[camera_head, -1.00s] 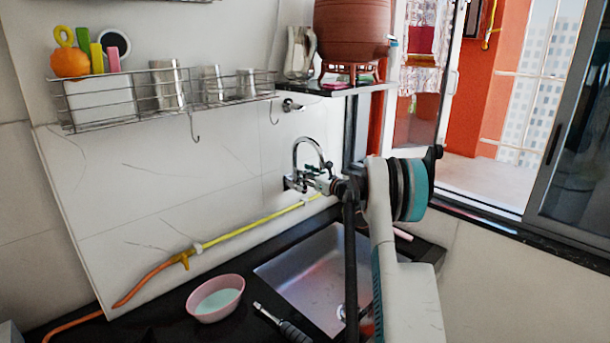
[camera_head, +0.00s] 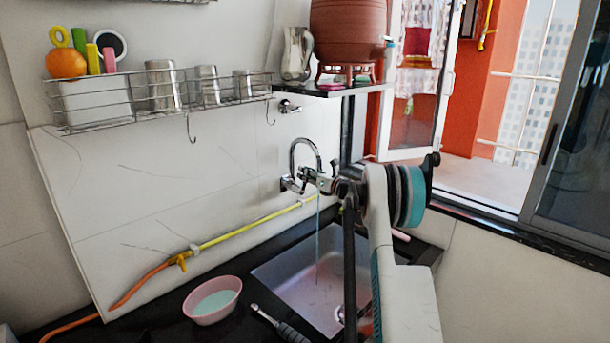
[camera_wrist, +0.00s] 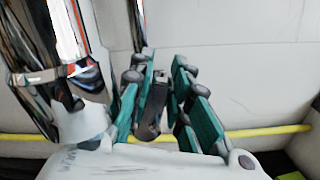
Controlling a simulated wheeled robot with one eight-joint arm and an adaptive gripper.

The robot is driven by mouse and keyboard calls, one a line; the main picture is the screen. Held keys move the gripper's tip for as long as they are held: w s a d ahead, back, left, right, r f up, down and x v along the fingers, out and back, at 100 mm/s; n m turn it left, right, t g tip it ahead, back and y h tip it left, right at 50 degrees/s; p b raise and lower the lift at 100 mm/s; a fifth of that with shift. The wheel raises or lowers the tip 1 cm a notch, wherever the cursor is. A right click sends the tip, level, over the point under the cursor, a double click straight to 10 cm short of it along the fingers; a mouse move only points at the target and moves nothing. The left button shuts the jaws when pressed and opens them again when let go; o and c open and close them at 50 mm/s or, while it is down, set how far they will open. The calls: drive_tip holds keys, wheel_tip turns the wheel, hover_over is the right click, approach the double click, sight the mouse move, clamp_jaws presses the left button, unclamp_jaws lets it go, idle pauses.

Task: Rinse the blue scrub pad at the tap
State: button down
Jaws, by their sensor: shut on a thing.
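The chrome tap (camera_head: 306,150) is on the wall above the steel sink (camera_head: 300,280). A thin stream of water (camera_head: 318,238) falls from it into the basin. My gripper (camera_head: 326,184) is at the tap's body, below and right of its curved spout. In the wrist view its teal fingers (camera_wrist: 163,66) are closed around a dark grey piece, which looks like the tap handle (camera_wrist: 153,108). The arm hides part of the tap and the sink's right side. I cannot make out the blue scrub pad for certain in either view.
A pink bowl (camera_head: 213,299) and a dark-handled tool (camera_head: 275,321) are on the black counter left of the sink. A yellow hose (camera_head: 245,230) runs along the wall. A wire rack (camera_head: 160,97) and a shelf (camera_head: 345,91) with the clay waterpot (camera_head: 348,30) are above.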

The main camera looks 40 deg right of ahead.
drive_tip(key=c, duration=1.5)
unclamp_jaws()
drive_tip(key=shift+o, duration=0.2)
drive_tip(key=s+d, duration=0.1)
drive_tip(key=s, duration=1.1)
